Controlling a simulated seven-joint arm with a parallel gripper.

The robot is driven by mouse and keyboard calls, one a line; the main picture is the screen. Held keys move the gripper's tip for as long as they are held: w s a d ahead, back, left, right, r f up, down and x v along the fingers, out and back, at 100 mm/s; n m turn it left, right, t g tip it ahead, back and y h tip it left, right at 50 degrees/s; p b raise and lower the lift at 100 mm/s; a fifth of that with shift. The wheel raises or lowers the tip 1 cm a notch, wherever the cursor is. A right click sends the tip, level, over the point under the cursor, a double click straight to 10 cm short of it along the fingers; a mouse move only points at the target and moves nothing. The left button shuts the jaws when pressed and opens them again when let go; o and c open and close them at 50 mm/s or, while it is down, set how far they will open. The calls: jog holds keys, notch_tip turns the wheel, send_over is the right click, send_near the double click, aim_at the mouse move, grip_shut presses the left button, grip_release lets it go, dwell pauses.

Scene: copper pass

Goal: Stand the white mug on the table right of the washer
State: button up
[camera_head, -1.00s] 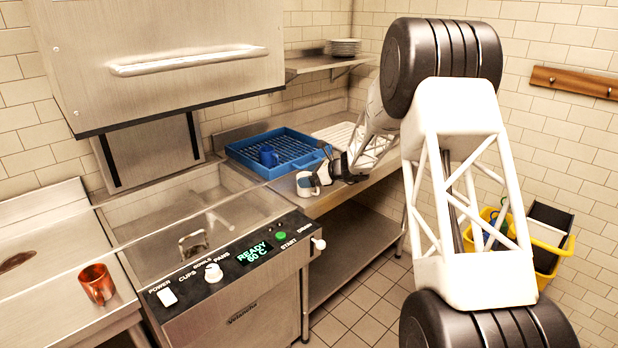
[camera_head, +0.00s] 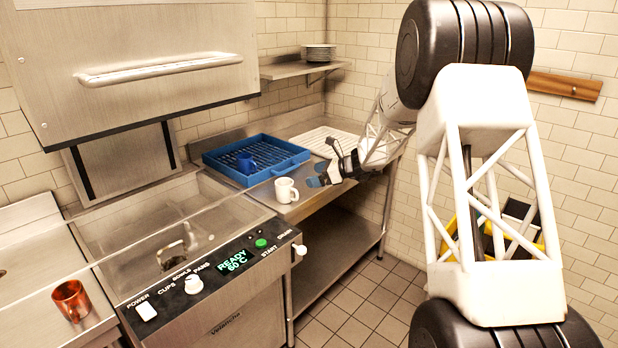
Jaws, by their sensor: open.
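The white mug (camera_head: 286,190) stands upright on the steel table (camera_head: 312,196) right of the washer (camera_head: 215,285), near the table's front left part. Its handle faces right. My gripper (camera_head: 318,176) is open just right of the mug, with its blue-tipped fingers pointing left at it. A small gap shows between the fingertips and the mug.
A blue rack (camera_head: 214,166) with a blue mug (camera_head: 246,163) in it sits behind the white mug. A white ribbed drainer (camera_head: 330,138) lies farther back. A copper mug (camera_head: 71,300) stands on the left counter.

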jog(key=shift+d+r, duration=0.1)
jog(key=shift+d, duration=0.1)
jog(key=shift+s+r, duration=0.1)
jog(key=shift+s, duration=0.05)
dwell(0.6)
jog(key=s+r+n+g+h, duration=0.15)
jog(key=s+r+n, duration=0.25)
jog(key=s, duration=0.6)
jog(key=s+d+r+n+g+h, duration=0.1)
jog(key=s+r+n+h, duration=0.2)
jog(key=s, duration=0.7)
jog(key=s+r+n+g+h, duration=0.1)
jog(key=s+r+n, duration=0.4)
jog(key=s, duration=0.5)
jog(key=s+d+n+h, duration=0.2)
jog(key=s+d+n, duration=0.1)
jog(key=s, duration=0.8)
jog(key=s+d+n+t+h, duration=0.1)
jog(key=s+d+n+h, duration=0.2)
jog(key=s, duration=0.8)
jog(key=s+d+n+h, duration=0.2)
jog(key=s+d+n, duration=0.1)
jog(key=s, duration=0.8)
jog(key=shift+f, duration=0.45)
